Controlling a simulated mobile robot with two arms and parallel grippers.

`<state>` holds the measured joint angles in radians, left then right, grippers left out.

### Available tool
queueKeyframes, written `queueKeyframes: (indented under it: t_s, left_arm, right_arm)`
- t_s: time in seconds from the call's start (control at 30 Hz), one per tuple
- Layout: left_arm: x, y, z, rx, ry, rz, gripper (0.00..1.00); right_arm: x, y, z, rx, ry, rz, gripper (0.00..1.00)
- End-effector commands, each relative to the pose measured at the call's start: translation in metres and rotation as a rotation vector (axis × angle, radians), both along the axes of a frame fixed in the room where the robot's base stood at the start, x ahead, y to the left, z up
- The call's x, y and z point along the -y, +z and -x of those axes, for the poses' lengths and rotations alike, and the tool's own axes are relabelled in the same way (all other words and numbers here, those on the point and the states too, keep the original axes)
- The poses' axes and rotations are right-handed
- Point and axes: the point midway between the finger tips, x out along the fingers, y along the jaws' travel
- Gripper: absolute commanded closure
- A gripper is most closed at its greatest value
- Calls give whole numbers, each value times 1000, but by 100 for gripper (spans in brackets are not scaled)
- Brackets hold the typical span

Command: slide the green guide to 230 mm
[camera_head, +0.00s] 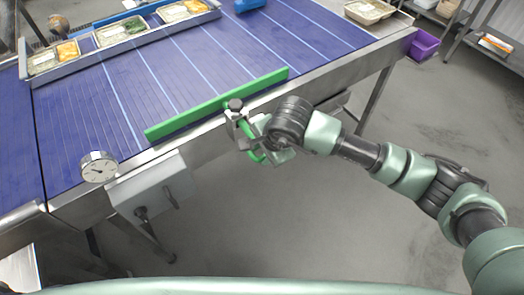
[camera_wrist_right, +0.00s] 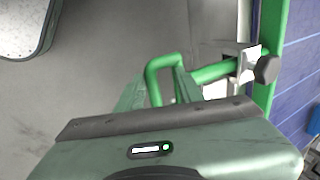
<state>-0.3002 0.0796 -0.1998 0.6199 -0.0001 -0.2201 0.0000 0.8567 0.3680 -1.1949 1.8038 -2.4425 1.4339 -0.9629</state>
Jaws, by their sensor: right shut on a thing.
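The green guide (camera_head: 214,104) is a long straight bar lying along the near edge of the blue conveyor belt (camera_head: 90,107). A green bent handle (camera_head: 258,155) joins it through a metal clamp with a dark knob (camera_head: 236,104). My right gripper (camera_head: 264,147) is at this handle, outside the belt's near edge. In the right wrist view my right gripper (camera_wrist_right: 160,92) is shut on the green handle (camera_wrist_right: 163,62), with the clamp knob (camera_wrist_right: 266,70) and the guide (camera_wrist_right: 268,45) to its right. The left gripper is not in view.
A round dial (camera_head: 98,167) stands at the belt's near left edge, above a grey box (camera_head: 150,185). Filled food trays (camera_head: 122,31) stand in a rail at the far side. A purple bin (camera_head: 423,45) is on the floor at right. The belt around the guide is clear.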

Motion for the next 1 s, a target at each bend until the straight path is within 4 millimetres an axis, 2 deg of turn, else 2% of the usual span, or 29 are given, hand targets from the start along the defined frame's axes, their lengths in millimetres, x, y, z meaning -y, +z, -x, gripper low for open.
queueKeyframes:
  t_s: [0.03, 1.0]
  left_arm:
    - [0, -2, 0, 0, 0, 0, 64]
    - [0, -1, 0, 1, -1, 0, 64]
  right_arm:
    - [9, -24, 14, -51, -2, 35, 93]
    - [21, -24, 30, -52, -4, 36, 93]
